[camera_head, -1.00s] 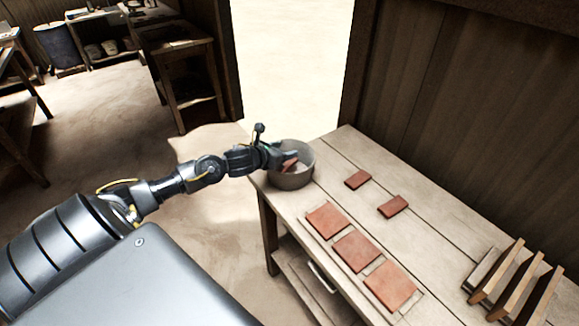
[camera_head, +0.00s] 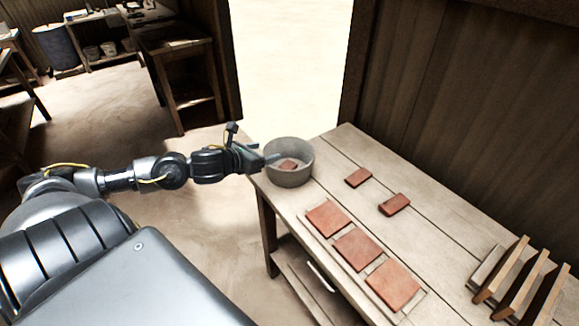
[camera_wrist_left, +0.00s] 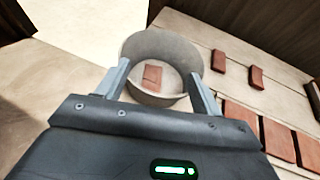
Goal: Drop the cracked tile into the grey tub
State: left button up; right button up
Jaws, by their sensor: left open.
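The grey tub (camera_head: 290,176) stands on the far left corner of the wooden table. A reddish tile (camera_head: 288,164) lies on the floor of the tub, and it also shows in the left wrist view (camera_wrist_left: 152,75). I cannot make out a crack on it. My left gripper (camera_head: 268,157) is at the tub's left rim. In the left wrist view its two fingers (camera_wrist_left: 161,82) are wide apart, with nothing between them, and the tub (camera_wrist_left: 140,48) lies beyond them. My right gripper is not in view.
Two small reddish pieces (camera_head: 358,177) (camera_head: 394,204) lie on the table (camera_head: 335,150). Several square tiles (camera_head: 355,249) lie in a row near its front edge. A wooden rack (camera_head: 512,282) stands at the right. A dark plank wall (camera_head: 460,110) rises behind.

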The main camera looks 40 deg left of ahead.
pick_arm(q)
jog(key=shift+v, duration=0.8)
